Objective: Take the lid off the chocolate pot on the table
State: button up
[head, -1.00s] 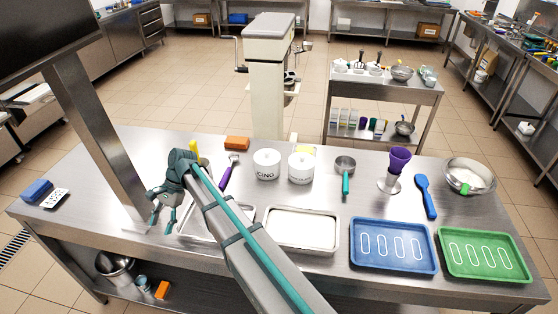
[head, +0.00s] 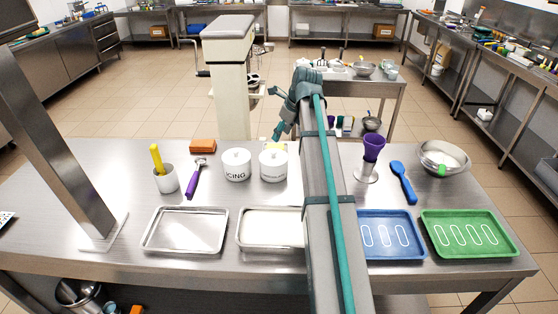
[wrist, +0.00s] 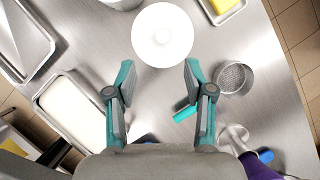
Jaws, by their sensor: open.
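Two white lidded pots stand side by side on the steel table. The left one, the icing pot (head: 236,168), reads "ICING". The right one (head: 274,168) has a label too small to read here; by elimination I take it as the chocolate pot. Its round white lid (wrist: 162,36) with a centre knob is on it, seen from above in the wrist view. My gripper (head: 277,113) is open and empty, raised above and behind the pots in the head view. In the wrist view my spread fingertips (wrist: 158,68) appear just below the lid, apart from it.
A sieve (wrist: 235,78) with a teal handle lies close right of the pot. A white-filled tray (head: 270,230) is in front; a yellow block (wrist: 222,5) is behind. A purple-topped stand (head: 372,150), blue tray (head: 388,250) and green tray (head: 470,254) are further right.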

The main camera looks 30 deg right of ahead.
jog(key=p, duration=0.1)
send_over(275, 152)
jog(key=s, duration=0.1)
jog(key=f, duration=0.5)
jog(key=shift+s+d, duration=0.15)
jog(key=shift+d, duration=0.15)
jog(key=shift+p+x, duration=1.25)
jog(key=shift+x, duration=1.3)
jog(key=shift+s+d+f, duration=0.1)
jog(key=shift+s+d, duration=0.1)
jog(key=shift+c, duration=0.2)
jog(key=c, duration=0.8)
